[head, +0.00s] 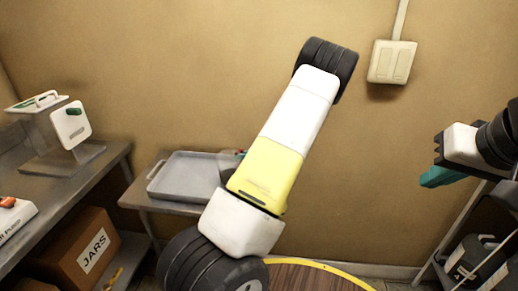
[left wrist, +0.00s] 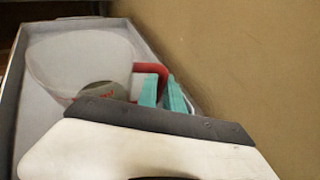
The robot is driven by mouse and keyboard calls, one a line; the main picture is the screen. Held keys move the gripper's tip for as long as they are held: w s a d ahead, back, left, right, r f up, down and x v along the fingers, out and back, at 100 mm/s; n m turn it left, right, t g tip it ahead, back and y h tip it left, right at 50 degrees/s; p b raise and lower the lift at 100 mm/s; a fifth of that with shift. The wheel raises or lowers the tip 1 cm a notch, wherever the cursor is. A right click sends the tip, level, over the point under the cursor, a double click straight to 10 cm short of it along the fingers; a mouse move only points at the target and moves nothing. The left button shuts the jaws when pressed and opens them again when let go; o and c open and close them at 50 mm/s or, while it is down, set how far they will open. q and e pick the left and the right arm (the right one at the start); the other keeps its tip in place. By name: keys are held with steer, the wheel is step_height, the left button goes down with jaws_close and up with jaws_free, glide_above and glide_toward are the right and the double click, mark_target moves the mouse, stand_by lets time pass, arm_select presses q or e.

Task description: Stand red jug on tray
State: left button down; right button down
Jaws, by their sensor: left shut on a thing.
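The grey tray (head: 180,178) lies on a small metal table, and its walls also show in the left wrist view (left wrist: 32,110). The jug (left wrist: 75,58), clear and pale with a red handle (left wrist: 150,68), is over the tray's inside in the left wrist view. I cannot tell whether its base touches the tray floor. My left gripper (left wrist: 163,93) has its teal fingers shut on the red handle. In the head view my left arm hides this gripper and most of the jug (head: 231,157). My right gripper (head: 441,176) is in the air at the right, away from the tray; its jaw gap is unclear.
A metal bench (head: 70,175) stands at the left with a clear bin with a green-handled scoop (head: 62,122) on it. A JARS box (head: 88,250) sits below. A round wooden top with a yellow rim (head: 315,277) is in front. A rack with dark containers (head: 475,258) stands right.

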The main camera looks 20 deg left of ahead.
arm_select(q)
steer(key=shift+f, duration=0.1)
steer(key=c, duration=1.5)
jaws_free()
steer(key=shift+d+r, duration=0.25)
steer(key=shift+d, duration=0.05)
steer(key=v, duration=1.1)
steer(key=s+d+r+n+h, duration=0.4)
steer(key=s+r+n+h, duration=0.1)
steer(key=s+r+n, duration=0.2)
steer(key=s+d+r+n+t+h, duration=0.1)
steer(key=s+d+r+n+h, duration=0.3)
steer(key=s+r+n, duration=0.3)
steer(key=s+d+r+n+h, duration=0.4)
steer(key=s+r+n, duration=0.3)
steer(key=s, duration=0.4)
steer(key=shift+s+r+n+t+h, duration=0.35)
steer(key=shift+r+h, duration=0.2)
steer(key=shift+h, duration=0.35)
